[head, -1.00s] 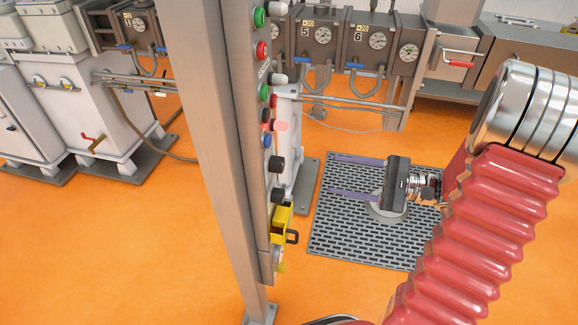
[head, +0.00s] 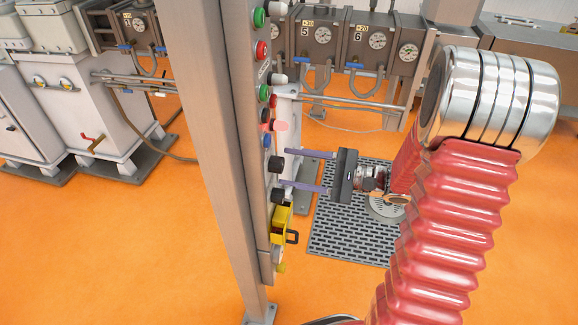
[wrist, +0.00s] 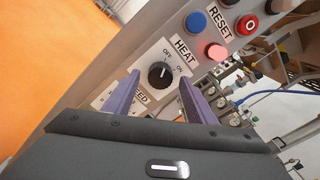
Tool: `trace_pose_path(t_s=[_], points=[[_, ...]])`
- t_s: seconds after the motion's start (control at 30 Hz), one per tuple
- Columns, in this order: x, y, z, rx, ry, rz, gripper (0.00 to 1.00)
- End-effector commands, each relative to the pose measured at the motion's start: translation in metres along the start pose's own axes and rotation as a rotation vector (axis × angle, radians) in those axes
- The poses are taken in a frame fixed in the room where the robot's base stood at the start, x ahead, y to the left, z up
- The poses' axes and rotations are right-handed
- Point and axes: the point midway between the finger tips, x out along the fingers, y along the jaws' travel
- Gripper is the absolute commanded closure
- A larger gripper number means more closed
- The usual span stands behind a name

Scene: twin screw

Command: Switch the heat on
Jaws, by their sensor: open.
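The black HEAT knob (wrist: 160,75) sits on the grey control panel, with OFF and ON labels beside it. Its white mark is small, and I cannot tell for sure which label it points at. In the head view the upper black knob (head: 277,164) on the panel edge appears to be this knob. My gripper (head: 286,168) is open and empty, its two purple fingers pointing left at the panel. In the wrist view one finger is on each side of the knob. A gap shows between each finger and the knob.
A SPEED label (wrist: 136,97) is partly hidden behind the left finger. A blue button (wrist: 196,21) and a glowing red button (wrist: 213,51) are close by. In the head view a yellow switch (head: 282,222) sits below the knobs. The panel post (head: 215,150) stands left of my gripper.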

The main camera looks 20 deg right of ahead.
Motion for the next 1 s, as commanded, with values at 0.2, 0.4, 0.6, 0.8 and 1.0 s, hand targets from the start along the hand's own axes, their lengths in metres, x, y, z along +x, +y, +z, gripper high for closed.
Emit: trace_pose_path(t_s=[0.2, 0.4, 0.6, 0.8, 1.0], points=[[0.015, 0.000, 0.000, 0.000, 0.000, 0.001, 0.49], [0.017, 0.000, 0.000, -0.001, 0.001, 0.000, 0.49], [0.016, 0.000, 0.000, -0.001, 0.001, 0.000, 0.55], [0.016, 0.000, 0.000, -0.001, 0.001, 0.000, 0.69], [0.016, 0.000, 0.000, 0.000, 0.001, 0.000, 0.83]])
